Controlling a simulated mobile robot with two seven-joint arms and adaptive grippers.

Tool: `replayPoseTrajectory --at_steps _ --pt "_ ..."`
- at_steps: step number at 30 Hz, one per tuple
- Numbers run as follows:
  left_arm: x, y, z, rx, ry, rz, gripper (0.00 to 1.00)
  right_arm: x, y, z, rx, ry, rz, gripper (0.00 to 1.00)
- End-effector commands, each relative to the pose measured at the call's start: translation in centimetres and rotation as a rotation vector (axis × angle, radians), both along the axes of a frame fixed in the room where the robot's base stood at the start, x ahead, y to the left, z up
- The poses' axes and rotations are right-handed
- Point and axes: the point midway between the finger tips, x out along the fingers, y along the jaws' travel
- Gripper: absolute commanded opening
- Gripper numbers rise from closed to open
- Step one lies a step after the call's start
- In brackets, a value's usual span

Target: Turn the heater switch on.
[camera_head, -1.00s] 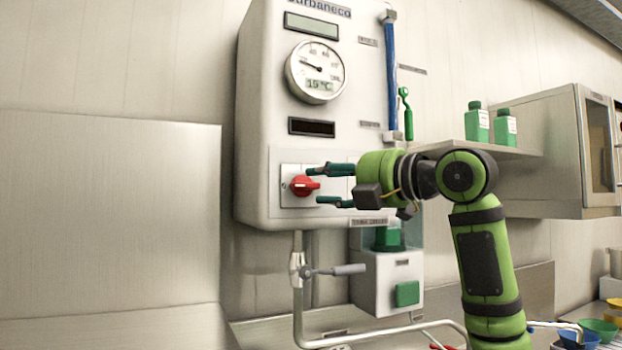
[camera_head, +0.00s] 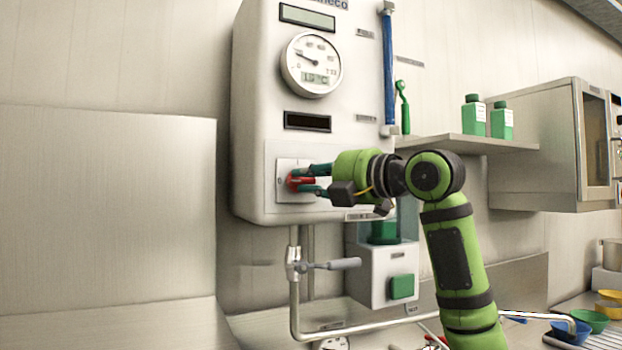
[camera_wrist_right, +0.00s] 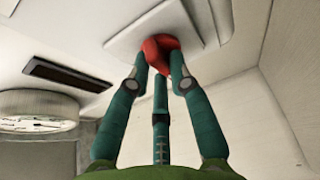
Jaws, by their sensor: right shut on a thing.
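The heater switch (camera_head: 293,183) is a red rotary knob on a pale square plate low on the white wall-mounted heater box (camera_head: 262,130). In the right wrist view the red knob (camera_wrist_right: 158,47) sits between my fingertips. My right gripper (camera_head: 306,180) is shut on it, with teal fingers on either side, and hides part of it in the head view. The gripper also shows in the right wrist view (camera_wrist_right: 158,66). I cannot make out the knob's exact angle. My left gripper is not in view.
A round dial (camera_head: 312,64) and dark display (camera_head: 307,122) are above the switch. A pipe valve with a grey handle (camera_head: 335,265) and a dispenser with a green button (camera_head: 402,287) are below. Green bottles (camera_head: 473,116) stand on a shelf to the right.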

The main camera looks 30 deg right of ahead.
Motion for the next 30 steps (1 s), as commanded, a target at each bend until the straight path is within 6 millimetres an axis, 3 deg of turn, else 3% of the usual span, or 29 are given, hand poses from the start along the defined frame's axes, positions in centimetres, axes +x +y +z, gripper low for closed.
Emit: replayPoseTrajectory --at_steps 11,30 --pt "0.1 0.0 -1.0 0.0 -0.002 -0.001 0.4 0.0 0.0 -0.4 0.17 -0.011 0.002 0.0" --pt "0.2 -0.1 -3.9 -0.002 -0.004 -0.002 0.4 0.0 0.0 -1.0 0.765 -0.047 0.003 0.0"
